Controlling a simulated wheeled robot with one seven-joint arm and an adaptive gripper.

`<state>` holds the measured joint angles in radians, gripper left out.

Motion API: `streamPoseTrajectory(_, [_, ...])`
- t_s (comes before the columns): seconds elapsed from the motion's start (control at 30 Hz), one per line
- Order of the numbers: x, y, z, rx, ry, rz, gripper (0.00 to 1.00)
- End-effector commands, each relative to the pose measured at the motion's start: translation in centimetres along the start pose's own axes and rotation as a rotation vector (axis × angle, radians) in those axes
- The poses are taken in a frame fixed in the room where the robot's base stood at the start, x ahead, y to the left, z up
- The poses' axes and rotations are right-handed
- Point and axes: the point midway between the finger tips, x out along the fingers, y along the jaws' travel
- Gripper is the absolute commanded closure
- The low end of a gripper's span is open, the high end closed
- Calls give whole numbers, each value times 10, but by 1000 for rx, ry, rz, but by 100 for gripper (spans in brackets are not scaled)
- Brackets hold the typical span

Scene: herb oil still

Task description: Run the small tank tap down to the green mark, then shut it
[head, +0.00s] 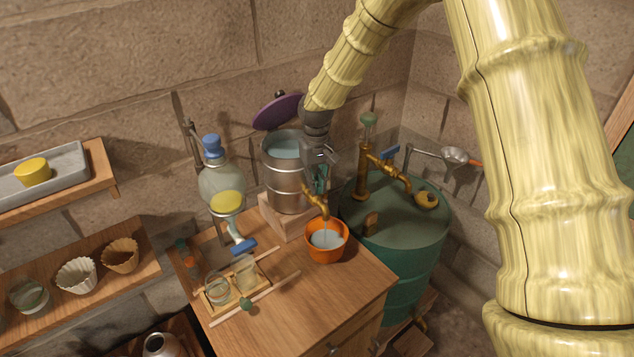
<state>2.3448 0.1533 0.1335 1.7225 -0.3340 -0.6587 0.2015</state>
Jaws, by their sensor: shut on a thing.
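The small tank (285,172) is a silver metal cylinder on a wooden block, open at the top with pale blue water inside. Its brass tap (322,207) sticks out at the lower right over an orange bowl (325,252), which holds pale water. My gripper (320,185) reaches down in front of the tank's right side and is shut at the tap. The handle is mostly hidden by the fingers, with a bit of teal showing there.
A glass separator (222,190) with yellow oil and a blue tap stands left of the tank. Small jars (219,288) sit in a wooden rack in front. A large green barrel (405,240) with brass taps stands right. The cabinet's front right top is clear.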

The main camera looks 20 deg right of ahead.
Motion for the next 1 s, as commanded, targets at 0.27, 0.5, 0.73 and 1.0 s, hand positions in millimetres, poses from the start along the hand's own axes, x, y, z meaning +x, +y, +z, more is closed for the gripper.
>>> streamPoseTrajectory(0.27, [0, -3, -1, 242, 3, 4, 100])
streamPoseTrajectory(0.5, [-1, -7, -2, 470, 3, 3, 100])
streamPoseTrajectory(0.73, [-1, -10, -5, 689, 3, 3, 100])
streamPoseTrajectory(1.0, [-1, -13, -8, 940, 3, 2, 100])
